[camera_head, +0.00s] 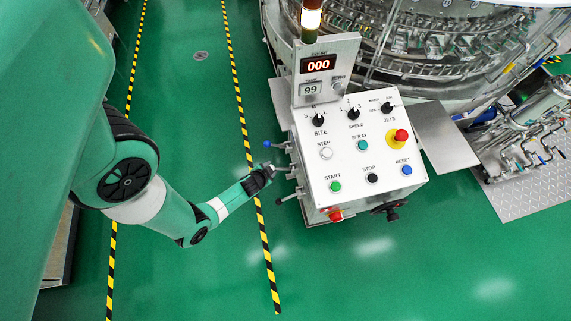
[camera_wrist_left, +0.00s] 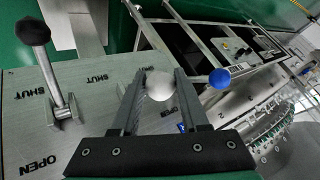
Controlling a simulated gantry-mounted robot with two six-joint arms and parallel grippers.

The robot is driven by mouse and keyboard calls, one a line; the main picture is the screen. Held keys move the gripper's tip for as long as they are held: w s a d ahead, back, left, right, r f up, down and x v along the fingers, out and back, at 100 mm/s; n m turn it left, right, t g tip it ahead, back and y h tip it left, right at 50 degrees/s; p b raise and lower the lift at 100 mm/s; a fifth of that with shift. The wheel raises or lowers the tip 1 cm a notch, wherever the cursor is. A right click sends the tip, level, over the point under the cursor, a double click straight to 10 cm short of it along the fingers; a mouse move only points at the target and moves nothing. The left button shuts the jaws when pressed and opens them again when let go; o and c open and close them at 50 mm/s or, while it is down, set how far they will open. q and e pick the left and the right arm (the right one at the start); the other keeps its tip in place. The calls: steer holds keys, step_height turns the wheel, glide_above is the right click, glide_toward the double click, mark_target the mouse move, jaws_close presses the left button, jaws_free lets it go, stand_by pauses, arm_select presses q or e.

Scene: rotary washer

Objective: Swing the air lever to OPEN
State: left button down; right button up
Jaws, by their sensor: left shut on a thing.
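My left gripper (camera_head: 270,169) is at the left side of the white control cabinet, at the middle of three levers. In the left wrist view its two fingers (camera_wrist_left: 160,82) stand on either side of a white ball knob (camera_wrist_left: 159,86), shut on this white-knobbed lever. A black-knobbed lever (camera_wrist_left: 37,32) stands at the left of that view, beside SHUT and OPEN marks. A blue-knobbed lever (camera_wrist_left: 219,78) is to the right; its knob shows in the head view (camera_head: 267,144). No readable label names the air lever. My right gripper is not in view.
The cabinet's sloped panel (camera_head: 350,150) carries knobs and buttons, with a red-and-yellow stop button (camera_head: 398,137). A red part (camera_head: 336,215) and a black handwheel (camera_head: 387,210) stick out at its front. The rotary washer (camera_head: 430,45) stands behind.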

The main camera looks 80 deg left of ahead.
arm_select(q)
steer(key=shift+w+a+r, duration=0.15)
steer(key=shift+w+r, duration=0.1)
steer(key=shift+r, duration=0.25)
steer(key=shift+w+r, duration=0.25)
steer(key=shift+r, duration=0.1)
steer(key=shift+a, duration=0.1)
steer(key=c, duration=0.6)
jaws_free()
steer(key=shift+p, duration=0.3)
steer(key=shift+c, duration=0.2)
steer(key=shift+o, duration=1.1)
steer(key=shift+w, duration=0.1)
steer(key=shift+d+r, duration=0.15)
steer(key=shift+d, duration=0.05)
steer(key=p+v, duration=0.4)
steer(key=v, duration=0.7)
